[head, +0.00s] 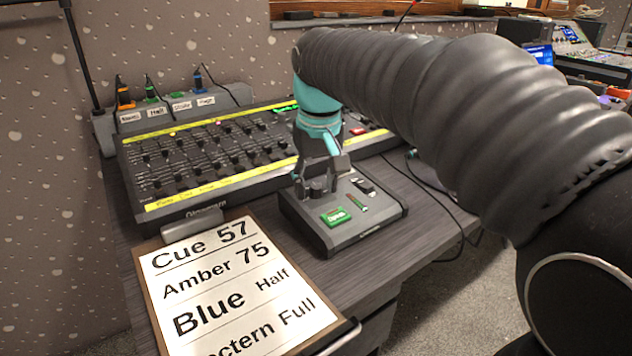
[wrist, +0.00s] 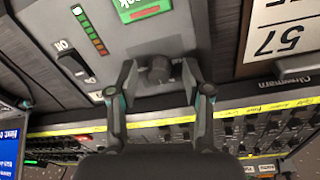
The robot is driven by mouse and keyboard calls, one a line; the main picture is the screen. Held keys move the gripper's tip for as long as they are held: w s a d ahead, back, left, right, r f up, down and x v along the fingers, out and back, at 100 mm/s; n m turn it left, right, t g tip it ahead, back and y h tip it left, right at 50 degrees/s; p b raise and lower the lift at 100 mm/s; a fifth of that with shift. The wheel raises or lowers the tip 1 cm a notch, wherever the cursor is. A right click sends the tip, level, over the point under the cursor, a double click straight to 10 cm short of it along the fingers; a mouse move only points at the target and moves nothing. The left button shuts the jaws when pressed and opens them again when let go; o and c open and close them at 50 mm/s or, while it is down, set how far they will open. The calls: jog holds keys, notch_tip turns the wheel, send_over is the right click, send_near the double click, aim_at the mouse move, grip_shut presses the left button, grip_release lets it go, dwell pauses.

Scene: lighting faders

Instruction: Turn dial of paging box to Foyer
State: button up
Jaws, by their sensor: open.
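The grey paging box (head: 375,225) sits on the desk in front of the fader console, and in the wrist view its grey top (wrist: 205,25) fills the upper middle. Its dark round dial (wrist: 159,70) stands between my fingertips; in the head view the dial (head: 318,188) is partly hidden by the fingers. My gripper (wrist: 159,76) is open, with one finger on each side of the dial and a visible gap at each side. In the head view my gripper (head: 318,180) points down at the box's back left. No Foyer label or dial pointer is readable.
The box also has a green button (head: 336,217), a level strip (head: 357,202) and a black rocker switch (wrist: 74,64). The fader console (head: 180,165) lies close behind. A clipboard (head: 235,290) with a cue list lies at the front left. Cables run to the right.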

aim_at(318, 204)
notch_tip(318, 204, up, 12)
jog(key=s, duration=0.1)
jog(key=shift+s+d, duration=0.2)
jog(key=shift+s, duration=0.2)
jog(key=shift+f, duration=0.15)
